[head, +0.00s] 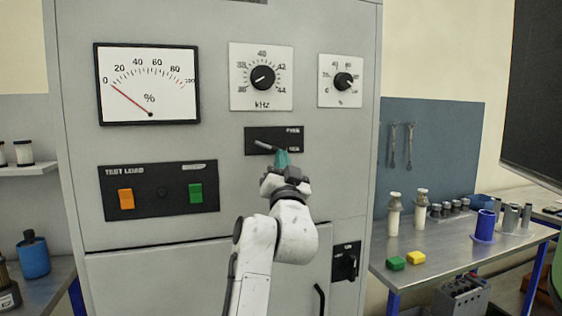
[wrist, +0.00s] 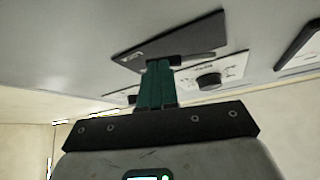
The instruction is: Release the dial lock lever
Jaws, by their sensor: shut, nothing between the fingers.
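The dial lock lever (head: 265,146) is a short grey bar on a small black panel (head: 260,133) on the cabinet front, below the kHz dial. It slopes slightly down to the right, towards the lower of two small labels that are hard to read. My gripper (head: 282,155) has teal fingers, shut and empty, at the panel's lower edge close to the lever's right end. I cannot tell whether they touch. In the wrist view the shut fingers (wrist: 158,75) reach up to the black panel (wrist: 145,42), their tips overlapping its edge.
The kHz dial (head: 262,78) sits above the panel, with a smaller % dial (head: 342,82) to its right. A % gauge (head: 148,85) and a test load panel (head: 160,190) with orange and green switches are to the left. A workbench (head: 440,258) stands right of the cabinet.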

